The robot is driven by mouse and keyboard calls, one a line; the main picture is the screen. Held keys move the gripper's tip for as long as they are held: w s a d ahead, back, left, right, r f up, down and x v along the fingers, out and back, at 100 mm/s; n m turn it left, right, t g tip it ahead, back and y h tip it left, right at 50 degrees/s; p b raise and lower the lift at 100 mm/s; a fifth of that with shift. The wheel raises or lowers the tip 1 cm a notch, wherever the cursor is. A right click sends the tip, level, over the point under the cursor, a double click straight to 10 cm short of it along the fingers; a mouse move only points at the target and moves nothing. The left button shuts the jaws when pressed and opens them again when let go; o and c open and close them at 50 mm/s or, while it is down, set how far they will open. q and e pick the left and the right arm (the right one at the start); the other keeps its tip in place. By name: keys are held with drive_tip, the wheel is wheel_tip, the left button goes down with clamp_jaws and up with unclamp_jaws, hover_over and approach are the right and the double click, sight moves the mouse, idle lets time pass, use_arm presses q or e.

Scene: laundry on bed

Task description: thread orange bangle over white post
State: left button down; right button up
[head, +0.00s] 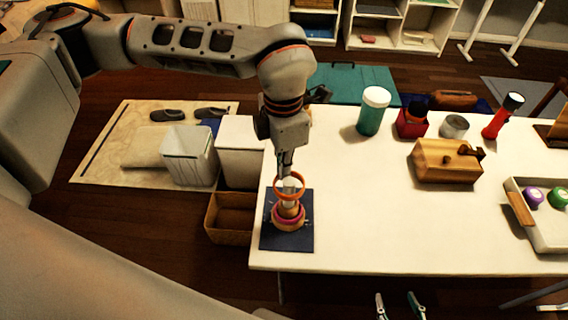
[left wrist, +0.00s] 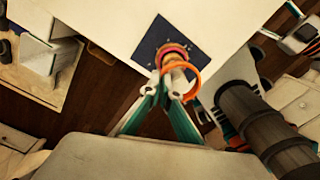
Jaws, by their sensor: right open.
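The orange bangle (head: 277,190) is held near the top of the white post (head: 290,204) in the head view. It also shows in the left wrist view (left wrist: 196,84), at the fingertips. My left gripper (head: 286,172) points down above the post, its fingers closed on the bangle. The post's top appears inside the bangle's outline; I cannot tell whether the bangle surrounds it or is just above. Pink and orange rings (head: 288,222) lie around the post's foot on a dark blue mat (head: 268,240). My right gripper (head: 398,298) is open and empty, in front of the table.
The white table (head: 350,230) is clear to the right of the mat. A teal jar (head: 371,115), a red container (head: 411,122), a grey tin (head: 454,126), a wooden box (head: 445,165) and a tray (head: 540,238) stand farther right. A white bin (head: 188,160) is left of the table.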

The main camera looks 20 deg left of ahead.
use_arm(q)
drive_tip(key=c, duration=2.2)
unclamp_jaws()
drive_tip(key=shift+r, duration=0.15)
wheel_tip(320, 180, up, 12)
drive_tip(key=shift+f, duration=0.1)
drive_tip(key=shift+s+f, duration=0.1)
drive_tip(key=shift+s, duration=0.05)
